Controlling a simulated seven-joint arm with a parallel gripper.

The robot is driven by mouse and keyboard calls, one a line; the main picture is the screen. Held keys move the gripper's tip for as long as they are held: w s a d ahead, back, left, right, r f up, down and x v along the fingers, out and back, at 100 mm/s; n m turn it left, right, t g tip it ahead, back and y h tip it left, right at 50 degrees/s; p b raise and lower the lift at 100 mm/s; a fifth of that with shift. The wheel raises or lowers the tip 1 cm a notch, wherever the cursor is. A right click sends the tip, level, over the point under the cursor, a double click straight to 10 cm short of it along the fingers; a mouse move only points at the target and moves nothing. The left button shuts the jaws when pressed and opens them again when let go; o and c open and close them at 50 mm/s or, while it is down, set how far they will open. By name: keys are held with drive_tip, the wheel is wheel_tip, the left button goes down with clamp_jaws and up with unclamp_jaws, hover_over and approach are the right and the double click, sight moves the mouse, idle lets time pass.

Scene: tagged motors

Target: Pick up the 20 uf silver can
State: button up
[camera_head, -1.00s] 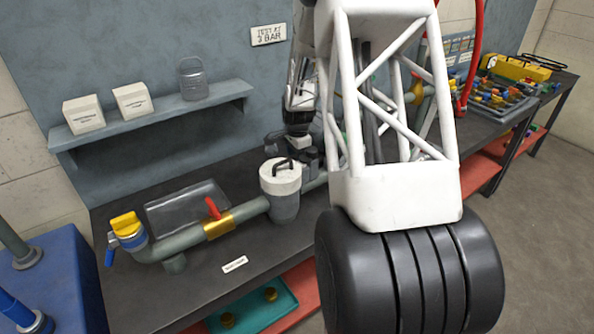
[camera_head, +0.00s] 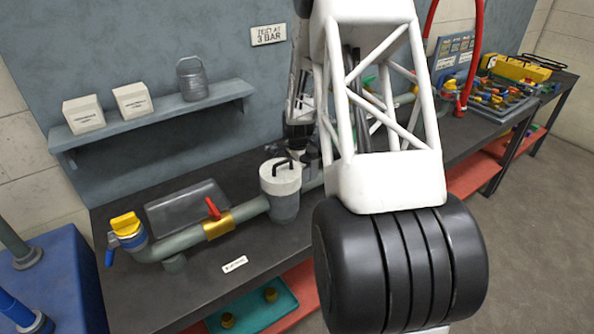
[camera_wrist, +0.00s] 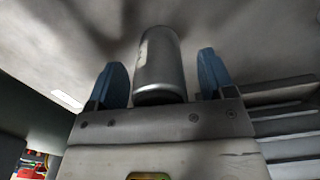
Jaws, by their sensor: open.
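A silver can (camera_wrist: 158,66) with a pale label on its left side shows in the wrist view. It sits between the two blue fingers of my gripper (camera_wrist: 161,60), with a gap showing on each side. The fingers are open and do not visibly touch the can. The label's writing is too small to read. In the head view the end of my arm is low over the bench, behind the grey lidded pot, and partly hidden by my white lattice link. I cannot make out the can there.
The grey lidded pot (camera_head: 281,190) on a pipe stands close in front of my arm's end. A pipe with a red lever (camera_head: 213,208) and a dark tray (camera_head: 187,206) are to its left. A wall shelf (camera_head: 160,115) with two boxes and a metal canister is above.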

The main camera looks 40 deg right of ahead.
drive_tip(key=shift+c, duration=0.2)
drive_tip(key=c, duration=1)
drive_tip(key=shift+r, duration=0.15)
drive_tip(key=shift+r, duration=4.9)
